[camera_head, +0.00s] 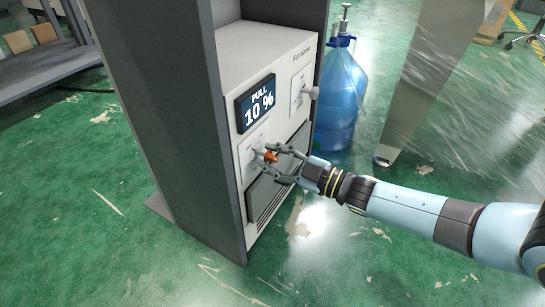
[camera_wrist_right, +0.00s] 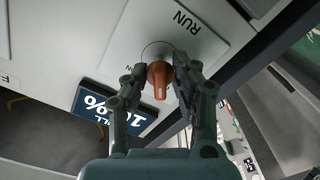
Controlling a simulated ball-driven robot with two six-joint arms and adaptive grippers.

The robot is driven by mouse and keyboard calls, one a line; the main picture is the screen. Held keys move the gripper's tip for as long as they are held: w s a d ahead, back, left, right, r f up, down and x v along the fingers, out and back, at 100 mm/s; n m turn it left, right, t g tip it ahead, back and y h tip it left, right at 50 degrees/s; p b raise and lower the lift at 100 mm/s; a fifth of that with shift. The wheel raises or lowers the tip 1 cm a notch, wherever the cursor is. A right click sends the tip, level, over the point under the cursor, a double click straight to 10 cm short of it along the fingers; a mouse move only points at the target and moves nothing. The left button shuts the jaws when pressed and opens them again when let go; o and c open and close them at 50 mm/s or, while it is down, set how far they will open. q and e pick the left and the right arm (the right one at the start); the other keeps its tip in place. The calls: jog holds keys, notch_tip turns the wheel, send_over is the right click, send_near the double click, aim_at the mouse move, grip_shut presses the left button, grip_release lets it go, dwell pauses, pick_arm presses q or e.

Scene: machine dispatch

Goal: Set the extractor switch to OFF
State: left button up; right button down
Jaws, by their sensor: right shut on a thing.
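The extractor switch is an orange knob (camera_head: 271,156) on a pale plate on the front of a white machine (camera_head: 262,48), below its display. In the right wrist view the knob (camera_wrist_right: 159,76) sits between my fingers, its narrow end toward the bottom of the picture. The word RUN (camera_wrist_right: 187,22) is printed on the plate beyond it; no OFF label is readable. My right gripper (camera_head: 268,161) is shut on the knob, with a finger on either side. My left gripper is not in view.
A grey frame (camera_head: 165,110) surrounds the machine. A second switch plate (camera_head: 301,92) is at the upper right, and a vent (camera_head: 268,195) below. A blue water bottle (camera_head: 341,98) stands behind. Green floor is open in front.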

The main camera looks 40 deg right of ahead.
jog(key=shift+s+f, duration=0.1)
jog(key=c, duration=1.4)
grip_release()
jog(key=shift+o, duration=0.2)
jog(key=shift+s, duration=0.1)
jog(key=v, duration=1.1)
jog(key=shift+s+d, duration=0.2)
jog(key=shift+s, duration=0.15)
